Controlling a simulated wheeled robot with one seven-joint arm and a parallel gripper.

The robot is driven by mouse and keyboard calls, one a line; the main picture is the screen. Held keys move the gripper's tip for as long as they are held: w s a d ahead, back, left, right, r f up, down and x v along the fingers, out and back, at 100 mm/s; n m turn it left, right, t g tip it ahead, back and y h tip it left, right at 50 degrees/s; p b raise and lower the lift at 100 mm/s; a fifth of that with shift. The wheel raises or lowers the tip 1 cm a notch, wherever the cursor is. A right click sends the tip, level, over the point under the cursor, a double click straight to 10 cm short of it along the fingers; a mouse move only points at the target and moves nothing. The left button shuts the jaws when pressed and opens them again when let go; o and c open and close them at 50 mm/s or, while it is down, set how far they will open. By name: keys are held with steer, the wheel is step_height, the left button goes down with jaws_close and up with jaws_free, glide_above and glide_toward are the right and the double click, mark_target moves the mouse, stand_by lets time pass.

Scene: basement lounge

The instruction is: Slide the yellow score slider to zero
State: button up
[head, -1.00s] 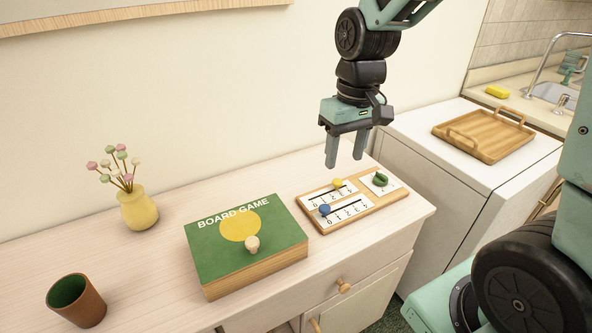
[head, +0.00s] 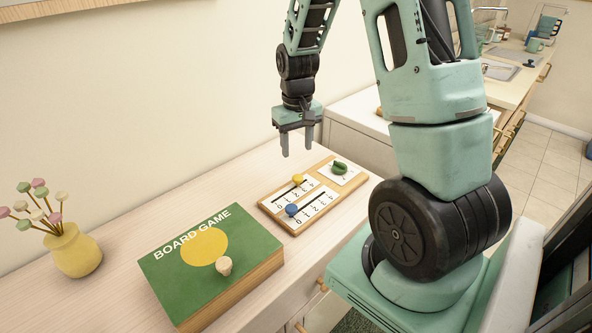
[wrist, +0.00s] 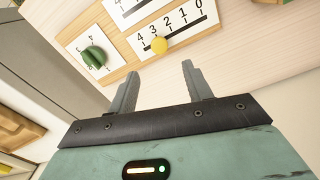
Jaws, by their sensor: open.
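The yellow slider (head: 298,180) is a small round knob on a black track of the wooden score board (head: 266,205). In the wrist view the yellow slider (wrist: 159,45) sits near the 4 and 3 end of its scale; the 0 is at the opposite end. My gripper (head: 297,154) is open and empty, with its fingers pointing down above the far edge of the board, apart from the slider. In the wrist view the gripper (wrist: 158,80) shows both fingers spread, with the slider beyond the gap between their tips.
A blue slider (head: 291,210) sits on the parallel nearer track. A green knob (head: 339,168) is on a white card at the board's right. A green board game box (head: 205,262) with a wooden pawn (head: 224,266) stands left. A yellow vase (head: 73,250) stands further left.

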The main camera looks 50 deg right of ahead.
mark_target(297, 176)
step_height(297, 176, down, 9)
steer(key=shift+r, duration=0.1)
stand_by(0.3)
